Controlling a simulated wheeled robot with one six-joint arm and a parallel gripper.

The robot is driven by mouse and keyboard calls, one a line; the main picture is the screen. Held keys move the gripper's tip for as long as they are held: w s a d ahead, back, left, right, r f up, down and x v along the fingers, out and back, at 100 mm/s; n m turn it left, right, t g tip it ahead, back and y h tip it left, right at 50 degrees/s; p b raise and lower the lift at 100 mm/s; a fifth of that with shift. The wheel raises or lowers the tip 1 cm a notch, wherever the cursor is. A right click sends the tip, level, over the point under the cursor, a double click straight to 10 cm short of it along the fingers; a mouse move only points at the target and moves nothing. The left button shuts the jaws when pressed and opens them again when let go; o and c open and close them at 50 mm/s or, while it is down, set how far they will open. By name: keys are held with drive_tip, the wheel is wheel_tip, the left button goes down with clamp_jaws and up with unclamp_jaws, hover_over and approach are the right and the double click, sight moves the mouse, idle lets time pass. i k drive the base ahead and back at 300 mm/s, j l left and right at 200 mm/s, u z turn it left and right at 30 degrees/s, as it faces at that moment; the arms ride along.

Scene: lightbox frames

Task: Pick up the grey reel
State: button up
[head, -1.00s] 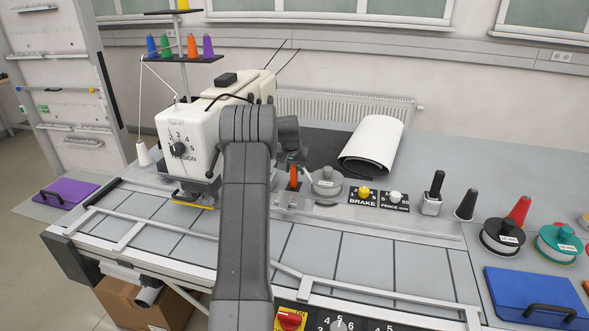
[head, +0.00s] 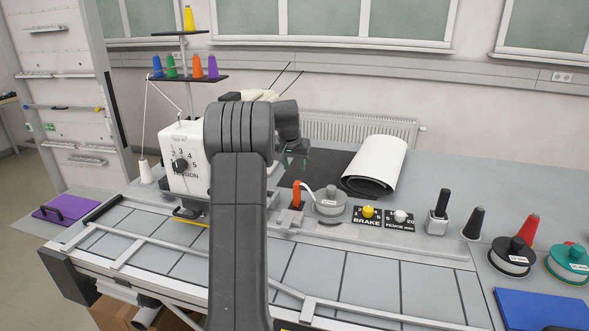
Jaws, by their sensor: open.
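The grey reel (head: 330,207) is a round grey disc with a knob on top and a small white label. It sits on the grey worktop in the head view, right of my arm and beside an orange-red upright part. My gripper (head: 296,160) shows only in small part, dark with a greenish bit, just past the bend of my arm. It is above and left of the reel in the picture, apart from it and open. Its fingertips are hard to make out.
A white roll (head: 375,165) lies behind the reel. The BRAKE panel (head: 367,219) and FENCE panel (head: 400,221) are to its right. A sewing machine (head: 186,158) is partly hidden by my arm. Black-and-white (head: 511,257) and green (head: 569,263) reels stand far right.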

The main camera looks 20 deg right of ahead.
sight(333, 201)
drive_tip(key=j+z, duration=0.15)
drive_tip(key=z, duration=0.6)
drive_tip(key=i, duration=0.05)
